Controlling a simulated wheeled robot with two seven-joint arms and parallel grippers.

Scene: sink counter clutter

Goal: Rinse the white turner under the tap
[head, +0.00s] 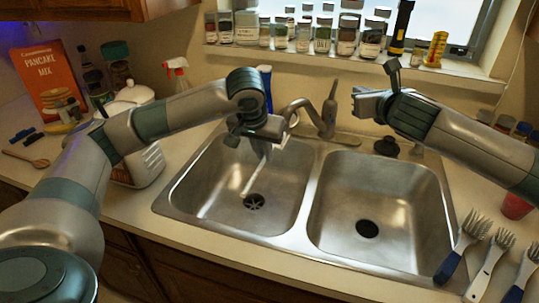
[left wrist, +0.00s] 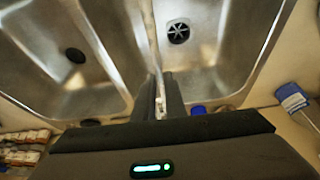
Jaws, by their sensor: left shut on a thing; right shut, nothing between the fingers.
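In the head view my left gripper (head: 264,143) is over the back of the left basin, close to the tap's spout. It is shut on a thin pale utensil (head: 252,178), which I take to be the white turner, slanting down into the basin towards the drain. Its shape is hard to make out. In the left wrist view a narrow pale piece (left wrist: 160,100) shows between the fingers. The tap (head: 328,118) stands behind the divider, its spout curving left. I cannot tell whether water runs. My right gripper (head: 356,103) is shut and empty, just right of the tap's lever.
The double sink has a left basin with a drain (head: 254,201) and an empty right basin (head: 385,190). Several fork-like utensils (head: 490,262) lie at the right front. A white jug-like container (head: 140,160) stands left of the sink. Jars (head: 345,38) line the windowsill.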

